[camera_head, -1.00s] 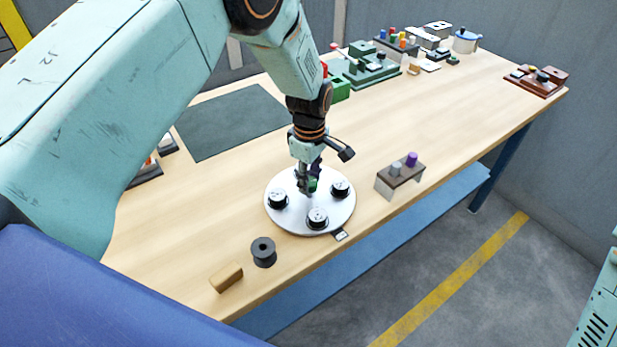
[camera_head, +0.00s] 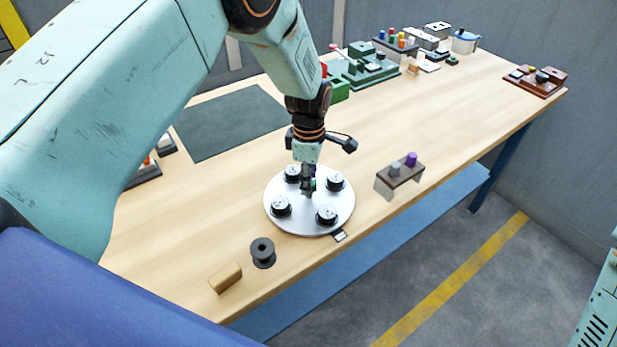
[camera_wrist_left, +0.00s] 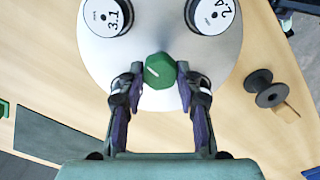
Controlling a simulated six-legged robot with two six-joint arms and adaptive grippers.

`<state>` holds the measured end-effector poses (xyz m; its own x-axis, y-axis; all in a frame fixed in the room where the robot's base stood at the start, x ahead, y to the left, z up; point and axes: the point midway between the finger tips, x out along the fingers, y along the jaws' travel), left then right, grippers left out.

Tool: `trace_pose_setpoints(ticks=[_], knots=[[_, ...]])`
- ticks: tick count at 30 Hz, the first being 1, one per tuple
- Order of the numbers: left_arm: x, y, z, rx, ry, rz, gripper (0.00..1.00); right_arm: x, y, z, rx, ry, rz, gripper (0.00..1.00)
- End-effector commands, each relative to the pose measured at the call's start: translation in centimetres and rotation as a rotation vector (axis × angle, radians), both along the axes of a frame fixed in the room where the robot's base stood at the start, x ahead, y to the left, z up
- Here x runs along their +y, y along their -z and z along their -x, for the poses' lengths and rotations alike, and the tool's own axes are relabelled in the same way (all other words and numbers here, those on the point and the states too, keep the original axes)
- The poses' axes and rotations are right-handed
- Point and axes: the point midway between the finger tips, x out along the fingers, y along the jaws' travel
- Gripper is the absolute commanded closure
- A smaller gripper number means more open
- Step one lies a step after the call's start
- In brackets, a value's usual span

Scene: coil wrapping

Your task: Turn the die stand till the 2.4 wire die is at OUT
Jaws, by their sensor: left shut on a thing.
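The die stand is a round pale plate (camera_head: 310,229) with black wire dies around its rim and a green knob (camera_wrist_left: 159,71) in the middle. My left gripper (camera_head: 308,187) points down at the centre, its fingers shut on the knob. The left wrist view shows a die marked 3.1 (camera_wrist_left: 108,15) and the 2.4 die (camera_wrist_left: 213,14). By the layout, the 2.4 die appears to be the front right one (camera_head: 326,216), close to a small tag (camera_head: 340,235) at the plate's edge. The tag's lettering is too small to read. My right gripper is out of view.
A dark spool (camera_head: 262,253) and a wooden block (camera_head: 225,278) lie front left of the stand. A small rack (camera_head: 400,176) with grey and purple pegs stands to the right. A dark mat (camera_head: 230,122) lies behind left.

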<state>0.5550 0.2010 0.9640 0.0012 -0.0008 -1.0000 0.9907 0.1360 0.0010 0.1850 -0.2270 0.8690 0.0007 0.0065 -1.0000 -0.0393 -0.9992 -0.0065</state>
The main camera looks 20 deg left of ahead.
Motion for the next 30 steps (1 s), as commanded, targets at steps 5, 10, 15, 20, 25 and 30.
trace_pose_setpoints(ticks=[5, 10, 15, 20, 25, 30], knots=[[-0.09, 0.47, 0.57, 0.016, -0.007, 0.0, 1.0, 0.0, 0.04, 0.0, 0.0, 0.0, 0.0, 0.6], [-0.09, 0.46, 0.56, 0.016, -0.007, 0.0, 1.0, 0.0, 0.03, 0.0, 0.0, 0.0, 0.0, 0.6], [-0.09, 0.46, 0.55, 0.015, -0.006, 0.0, 0.62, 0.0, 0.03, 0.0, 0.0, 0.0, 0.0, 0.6], [-0.06, 0.34, 0.41, 0.011, -0.006, 0.001, 0.48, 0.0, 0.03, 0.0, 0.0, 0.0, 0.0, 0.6], [-0.03, 0.18, 0.22, 0.006, -0.006, 0.0, 0.42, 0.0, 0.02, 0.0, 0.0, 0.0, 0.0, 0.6], [-0.02, 0.08, 0.11, 0.003, -0.005, 0.0, 0.42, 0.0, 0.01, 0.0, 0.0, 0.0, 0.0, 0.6]])
